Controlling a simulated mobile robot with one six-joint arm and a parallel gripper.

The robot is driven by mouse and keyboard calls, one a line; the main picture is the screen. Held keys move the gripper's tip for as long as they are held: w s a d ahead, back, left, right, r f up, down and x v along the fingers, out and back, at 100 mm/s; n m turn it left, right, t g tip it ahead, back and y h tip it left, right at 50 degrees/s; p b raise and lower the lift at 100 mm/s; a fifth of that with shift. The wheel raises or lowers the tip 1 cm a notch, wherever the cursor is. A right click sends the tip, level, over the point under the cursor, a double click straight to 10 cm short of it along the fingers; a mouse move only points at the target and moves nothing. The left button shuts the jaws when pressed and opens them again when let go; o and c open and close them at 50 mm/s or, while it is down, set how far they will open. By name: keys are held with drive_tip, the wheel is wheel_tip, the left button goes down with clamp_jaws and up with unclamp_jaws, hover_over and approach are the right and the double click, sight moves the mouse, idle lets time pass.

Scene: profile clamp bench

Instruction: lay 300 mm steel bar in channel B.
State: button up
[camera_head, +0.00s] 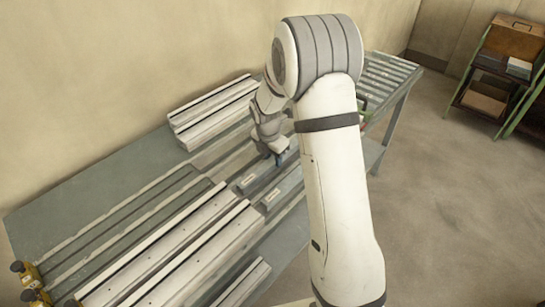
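My gripper (281,158) points down over the middle of the bench, just above or at the far end of two short grey blocks. It is small and partly covered by my arm, so I cannot tell whether it is open or holds anything. The left grey block (258,178) and the right grey block (285,188) each carry a small white label that is too small to read. Long pale rails with dark grooves (185,240) lie at the front of the bench. I cannot tell which groove is channel B or which piece is the 300 mm steel bar.
The grey bench (110,180) runs along the wall. More pale profiles (212,110) lie at its back edge. Yellow and black clamp-like parts (30,283) stand at the front left corner. A slatted section (390,72) is at the far end. A shelf rack (500,75) stands at the right, beyond open floor.

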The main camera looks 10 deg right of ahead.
sight(270, 162)
drive_tip(key=shift+s+d+f, duration=0.2)
drive_tip(key=shift+s+f, duration=0.25)
drive_tip(key=shift+f, duration=0.1)
wheel_tip(270, 162, up, 12)
drive_tip(key=a+r, duration=0.1)
drive_tip(key=s+r+m, duration=0.7)
drive_tip(key=s+m, duration=0.5)
drive_tip(key=s, duration=0.2)
drive_tip(key=s+d+m+t+y, duration=0.1)
drive_tip(key=s+m, duration=1.2)
drive_tip(key=s, duration=0.1)
drive_tip(key=shift+t, duration=0.3)
